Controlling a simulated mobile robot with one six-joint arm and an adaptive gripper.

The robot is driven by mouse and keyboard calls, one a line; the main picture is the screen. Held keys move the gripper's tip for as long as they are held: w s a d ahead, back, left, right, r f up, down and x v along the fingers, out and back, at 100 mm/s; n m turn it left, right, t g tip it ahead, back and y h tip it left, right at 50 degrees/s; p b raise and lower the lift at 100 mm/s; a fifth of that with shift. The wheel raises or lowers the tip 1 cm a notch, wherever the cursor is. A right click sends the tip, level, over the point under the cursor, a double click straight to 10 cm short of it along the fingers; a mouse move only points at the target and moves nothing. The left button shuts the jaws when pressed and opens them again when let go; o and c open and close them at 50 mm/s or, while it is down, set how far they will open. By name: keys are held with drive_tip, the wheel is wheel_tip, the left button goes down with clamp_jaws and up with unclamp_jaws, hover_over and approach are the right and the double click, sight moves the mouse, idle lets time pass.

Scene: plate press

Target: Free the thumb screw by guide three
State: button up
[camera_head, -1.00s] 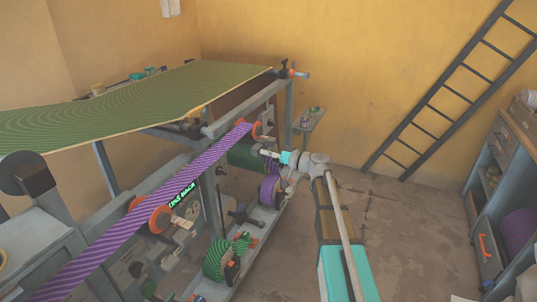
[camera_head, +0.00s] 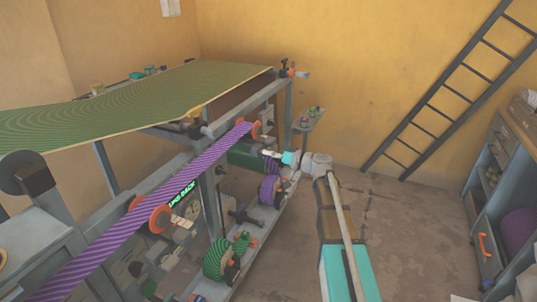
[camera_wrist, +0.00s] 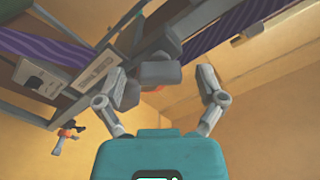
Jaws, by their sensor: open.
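In the wrist view my gripper (camera_wrist: 165,98) is open, its two grey fingers spread apart. A dark grey blocky knob (camera_wrist: 157,72), which may be the thumb screw, shows beyond and between the fingers; I see no contact. A grey bar with a pale printed label (camera_wrist: 90,75) lies beside it, partly behind the left finger; its text is too small to read. In the head view my gripper (camera_head: 270,156) is beside the far end of the press, near an orange guide ring (camera_head: 254,130). The thumb screw cannot be made out there.
A purple striped web (camera_head: 190,174) runs along the press over orange rings (camera_head: 149,216). A green sheet (camera_head: 120,105) covers the top. Purple (camera_head: 267,190) and green (camera_head: 217,260) rolls sit on a low rail. Floor to the right is clear, up to a ladder (camera_head: 445,88).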

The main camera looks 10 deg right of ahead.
drive_tip(key=v, duration=1.1)
idle(0.4)
drive_tip(key=s+a+f+m+g+h, duration=0.1)
drive_tip(key=s+a+f+g+h, duration=0.75)
drive_tip(key=s+a+f, duration=0.5)
drive_tip(key=s+d+f+m+g+h, duration=0.2)
drive_tip(key=s+d+f+m+h, duration=0.15)
drive_tip(key=s+f+h, duration=0.35)
wheel_tip(320, 180, up, 23)
drive_tip(key=s+p, duration=0.1)
drive_tip(key=p, duration=2)
drive_tip(key=shift+d+n+y, duration=0.25)
drive_tip(key=shift+n+y, duration=0.2)
drive_tip(key=shift+s, duration=0.1)
drive_tip(key=shift+c, duration=0.2)
